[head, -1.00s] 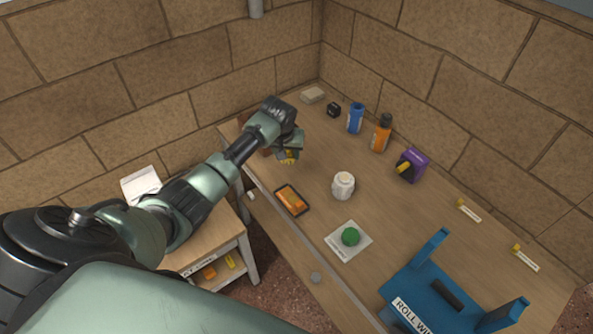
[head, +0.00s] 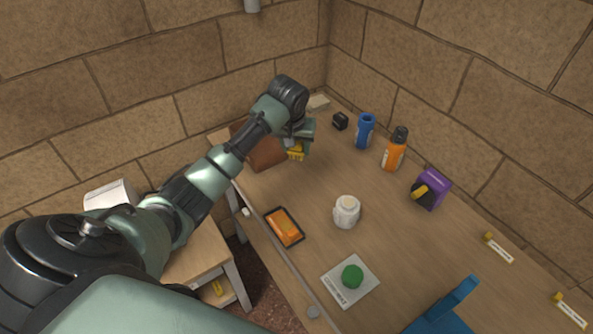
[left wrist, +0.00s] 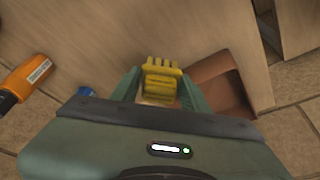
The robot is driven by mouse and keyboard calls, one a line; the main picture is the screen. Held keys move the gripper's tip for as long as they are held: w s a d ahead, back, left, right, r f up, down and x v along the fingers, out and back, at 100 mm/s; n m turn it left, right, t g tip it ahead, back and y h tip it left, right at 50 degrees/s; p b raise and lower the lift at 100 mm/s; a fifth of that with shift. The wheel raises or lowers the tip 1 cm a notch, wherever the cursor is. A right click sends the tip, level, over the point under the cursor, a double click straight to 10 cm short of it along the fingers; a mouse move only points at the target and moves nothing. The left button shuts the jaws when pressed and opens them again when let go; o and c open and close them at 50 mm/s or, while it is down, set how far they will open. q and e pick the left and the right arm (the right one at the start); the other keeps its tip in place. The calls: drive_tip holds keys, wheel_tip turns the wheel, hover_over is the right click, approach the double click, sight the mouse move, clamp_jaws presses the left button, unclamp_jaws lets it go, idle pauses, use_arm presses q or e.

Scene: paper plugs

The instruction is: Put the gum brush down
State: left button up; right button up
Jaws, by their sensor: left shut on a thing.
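The gum brush is the yellow ribbed thing held in my left gripper. It shows in the head view (head: 296,152) and in the left wrist view (left wrist: 161,80). My left gripper (head: 299,140) is shut on it, over the far left part of the wooden table (head: 300,185). The gripper's fingers (left wrist: 160,95) sit on both sides of the brush in the left wrist view. I cannot tell whether the brush touches the tabletop. Its lower part is hidden by the gripper. My right gripper is not in view.
A blue bottle (head: 365,131), orange bottle (head: 394,150) and small black thing (head: 340,121) stand to the right. Bare tabletop lies between the gripper and jar.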

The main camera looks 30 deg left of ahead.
sight(296, 159)
use_arm(q)
wheel_tip(296, 159, down, 6)
drive_tip(key=shift+f, duration=0.15)
wheel_tip(296, 159, down, 4)
drive_tip(key=shift+f+p, duration=0.1)
drive_tip(key=shift+p, duration=0.35)
drive_tip(key=shift+f, duration=0.15)
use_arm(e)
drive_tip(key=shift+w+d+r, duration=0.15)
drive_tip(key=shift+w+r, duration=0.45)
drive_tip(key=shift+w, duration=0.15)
use_arm(q)
drive_tip(key=shift+f, duration=0.15)
drive_tip(key=o, duration=1.5)
drive_tip(key=shift+c, duration=0.2)
drive_tip(key=shift+r, duration=0.25)
drive_tip(key=v, duration=1.1)
drive_tip(key=shift+r+b, duration=0.3)
drive_tip(key=shift+r, duration=0.1)
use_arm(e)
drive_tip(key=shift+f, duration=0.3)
